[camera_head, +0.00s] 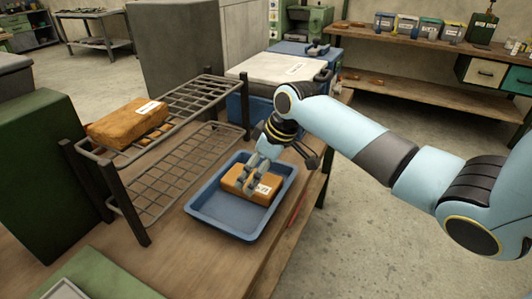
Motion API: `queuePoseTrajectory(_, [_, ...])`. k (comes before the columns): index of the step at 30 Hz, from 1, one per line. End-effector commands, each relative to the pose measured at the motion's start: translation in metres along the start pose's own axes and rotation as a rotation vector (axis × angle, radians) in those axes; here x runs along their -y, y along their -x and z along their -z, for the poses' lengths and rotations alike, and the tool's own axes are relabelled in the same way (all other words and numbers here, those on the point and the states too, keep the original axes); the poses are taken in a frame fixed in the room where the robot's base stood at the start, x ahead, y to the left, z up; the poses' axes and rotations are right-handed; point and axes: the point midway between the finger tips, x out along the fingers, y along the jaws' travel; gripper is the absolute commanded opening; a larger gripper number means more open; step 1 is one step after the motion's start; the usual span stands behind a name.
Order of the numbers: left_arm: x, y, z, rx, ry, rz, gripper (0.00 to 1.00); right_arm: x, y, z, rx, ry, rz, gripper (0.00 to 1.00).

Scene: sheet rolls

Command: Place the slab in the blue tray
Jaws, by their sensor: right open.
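The blue tray (221,222) lies on the wooden workbench, right of a wire rack. An orange-brown slab (263,199) with a white label lies inside the tray, toward its far part. My right gripper (254,184) is over this slab with its fingers open at the slab's top and side; whether they touch it is hard to tell. A second brown slab (127,122) with a white label rests on the rack's upper shelf. My left gripper is not in view.
The two-level wire rack (187,155) with dark posts stands left of the tray; its lower shelf is empty. A blue case with a pale top (283,67) stands behind the tray. A red pen-like object (296,209) lies by the bench's right edge.

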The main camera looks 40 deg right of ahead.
Motion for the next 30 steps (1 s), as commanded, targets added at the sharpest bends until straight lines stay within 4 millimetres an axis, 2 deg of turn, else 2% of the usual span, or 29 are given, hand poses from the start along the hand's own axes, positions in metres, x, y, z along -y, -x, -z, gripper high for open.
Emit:
queuePoseTrajectory(1, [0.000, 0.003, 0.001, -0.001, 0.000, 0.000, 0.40, -0.001, 0.014, 0.000, 0.000, 0.004, -0.004, 1.00])
queuePoseTrajectory(6, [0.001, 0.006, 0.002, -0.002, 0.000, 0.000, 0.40, -0.001, 0.050, 0.000, 0.001, 0.004, -0.003, 1.00])
queuePoseTrajectory(12, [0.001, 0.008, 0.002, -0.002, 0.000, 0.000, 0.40, -0.001, 0.075, 0.000, 0.001, 0.002, -0.001, 1.00])
queuePoseTrajectory(30, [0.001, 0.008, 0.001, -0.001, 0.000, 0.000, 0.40, 0.000, 0.079, 0.000, 0.001, 0.001, 0.000, 1.00])
